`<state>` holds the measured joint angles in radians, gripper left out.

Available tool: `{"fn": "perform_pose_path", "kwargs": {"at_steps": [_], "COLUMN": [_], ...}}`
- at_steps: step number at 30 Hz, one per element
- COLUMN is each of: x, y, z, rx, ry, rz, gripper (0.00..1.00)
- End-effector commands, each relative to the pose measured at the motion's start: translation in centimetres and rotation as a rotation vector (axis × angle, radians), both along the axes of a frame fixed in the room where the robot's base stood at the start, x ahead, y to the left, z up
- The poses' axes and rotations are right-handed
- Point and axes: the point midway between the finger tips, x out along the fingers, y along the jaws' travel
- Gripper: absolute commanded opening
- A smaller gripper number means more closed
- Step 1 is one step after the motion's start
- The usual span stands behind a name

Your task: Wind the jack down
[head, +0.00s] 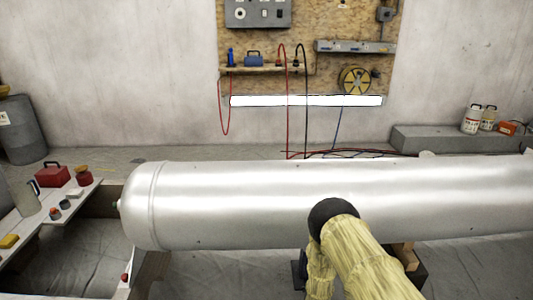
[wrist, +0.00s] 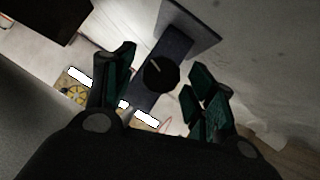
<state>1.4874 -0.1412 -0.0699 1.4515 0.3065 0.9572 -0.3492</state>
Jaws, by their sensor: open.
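In the wrist view the dark jack (wrist: 177,45) shows as a square post with a flat plate at one end. A round black knob or wheel (wrist: 160,74) with a pale bar mark sits on the post. My gripper (wrist: 162,62) is open, with green-padded fingers on either side of the knob in the picture. I see no contact, and the depth between them is hard to tell. In the head view my yellow-sleeved arm reaches down in front of the big silver tank (head: 250,195) and hides the gripper and most of the jack.
The tank lies across the view, with a wooden block (head: 405,256) under it right of my arm. A bench (head: 85,190) with a red box (head: 52,175) and cans stands at left. A pegboard (head: 340,25) hangs behind. Sheeted floor (head: 470,270) is clear at front right.

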Motion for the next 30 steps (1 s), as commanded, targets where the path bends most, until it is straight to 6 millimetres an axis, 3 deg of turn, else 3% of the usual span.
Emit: {"fn": "perform_pose_path", "kwargs": {"at_steps": [30], "x": [-0.05], "y": [-0.94], "z": [-0.40], "rx": [0.720], "ry": [0.025], "rz": [-0.002], "gripper": [0.55]}}
